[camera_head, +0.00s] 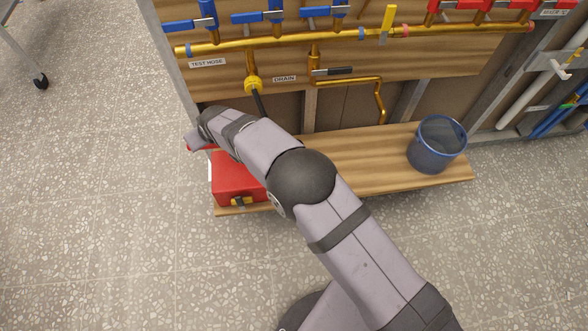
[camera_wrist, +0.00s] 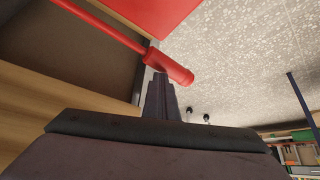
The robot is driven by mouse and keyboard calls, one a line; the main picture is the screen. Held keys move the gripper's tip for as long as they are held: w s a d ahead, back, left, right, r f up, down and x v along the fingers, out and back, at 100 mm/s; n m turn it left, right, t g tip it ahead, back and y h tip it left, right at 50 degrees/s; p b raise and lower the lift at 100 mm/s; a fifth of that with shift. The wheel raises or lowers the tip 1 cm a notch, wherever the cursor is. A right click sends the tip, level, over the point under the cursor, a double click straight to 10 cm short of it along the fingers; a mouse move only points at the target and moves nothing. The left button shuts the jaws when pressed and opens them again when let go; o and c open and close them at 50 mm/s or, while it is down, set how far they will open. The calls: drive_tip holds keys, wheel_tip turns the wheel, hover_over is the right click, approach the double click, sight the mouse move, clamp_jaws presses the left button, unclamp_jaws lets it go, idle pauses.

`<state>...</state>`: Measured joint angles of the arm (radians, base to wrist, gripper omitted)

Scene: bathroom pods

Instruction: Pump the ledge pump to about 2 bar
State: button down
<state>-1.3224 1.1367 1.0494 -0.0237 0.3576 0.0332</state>
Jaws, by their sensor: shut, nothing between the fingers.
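The pump is a red box (camera_head: 234,180) on the left end of the wooden ledge, partly covered by my arm in the head view. It also shows at the top of the wrist view (camera_wrist: 152,12). Its red lever (camera_wrist: 105,24) runs across the upper left of the wrist view and ends in a thick red grip (camera_wrist: 172,67). My gripper (camera_wrist: 160,80) is shut and empty, with its fingertips right at that grip; I cannot tell whether they touch. In the head view my arm hides most of the lever. No pressure reading is legible.
The wooden ledge (camera_head: 345,165) is bare in the middle; a blue bucket (camera_head: 436,146) stands near its right end. The speckled floor (camera_head: 110,210) at left is clear.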

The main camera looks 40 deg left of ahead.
wheel_tip(320, 180, up, 8)
drive_tip(key=p, duration=0.4)
drive_tip(key=shift+r+p, duration=0.25)
drive_tip(key=shift+p, duration=0.1)
wheel_tip(320, 180, down, 11)
drive_tip(key=b, duration=0.7)
drive_tip(key=shift+f, duration=0.2)
wheel_tip(320, 180, up, 11)
drive_tip(key=p, duration=0.6)
drive_tip(key=shift+r+p, duration=0.2)
drive_tip(key=shift+p, duration=0.15)
